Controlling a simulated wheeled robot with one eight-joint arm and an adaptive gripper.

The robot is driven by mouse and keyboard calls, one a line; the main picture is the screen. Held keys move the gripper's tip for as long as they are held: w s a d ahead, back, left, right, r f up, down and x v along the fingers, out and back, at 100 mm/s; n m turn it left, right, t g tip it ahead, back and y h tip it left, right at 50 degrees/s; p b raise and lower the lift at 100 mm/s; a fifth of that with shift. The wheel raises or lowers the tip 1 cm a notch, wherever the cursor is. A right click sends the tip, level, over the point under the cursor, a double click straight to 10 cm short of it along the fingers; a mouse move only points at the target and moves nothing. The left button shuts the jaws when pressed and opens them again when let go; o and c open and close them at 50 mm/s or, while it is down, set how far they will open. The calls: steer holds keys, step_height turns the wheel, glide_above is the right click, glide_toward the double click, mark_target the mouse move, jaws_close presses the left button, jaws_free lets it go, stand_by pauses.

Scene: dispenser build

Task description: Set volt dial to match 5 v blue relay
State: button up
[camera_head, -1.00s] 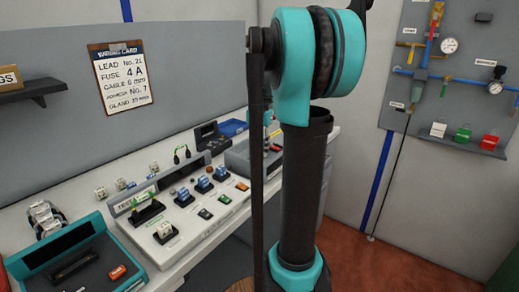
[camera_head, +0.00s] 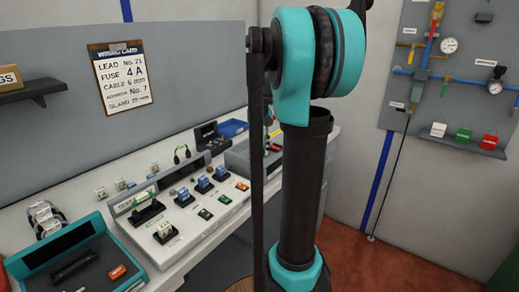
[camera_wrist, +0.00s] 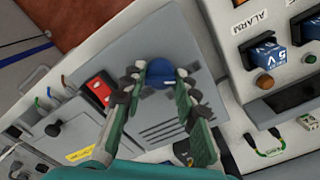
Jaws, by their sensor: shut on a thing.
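In the wrist view my gripper (camera_wrist: 162,80) is closed around a round blue knob, which I take to be the volt dial (camera_wrist: 161,71), on a grey panel (camera_wrist: 120,55). One finger is on each side of it. Any scale or pointer on the dial is hidden or too small to read. A blue relay (camera_wrist: 263,56) with white marking that looks like "5 V" sits in a black socket near the ALARM label. In the head view several blue relays (camera_head: 203,184) stand on the test panel. My arm hides most of my gripper there.
On the grey panel a red rocker switch (camera_wrist: 98,88) is left of my gripper, with small wire ends beyond it. A green-ended lead (camera_wrist: 268,143) lies at the right. In the head view a teal tray (camera_head: 70,258) and a wiring card (camera_head: 121,78) are at left.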

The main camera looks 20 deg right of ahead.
jaws_close()
steer(key=o, duration=1.1)
jaws_free()
steer(key=shift+o, duration=0.2)
step_height(320, 180, up, 12)
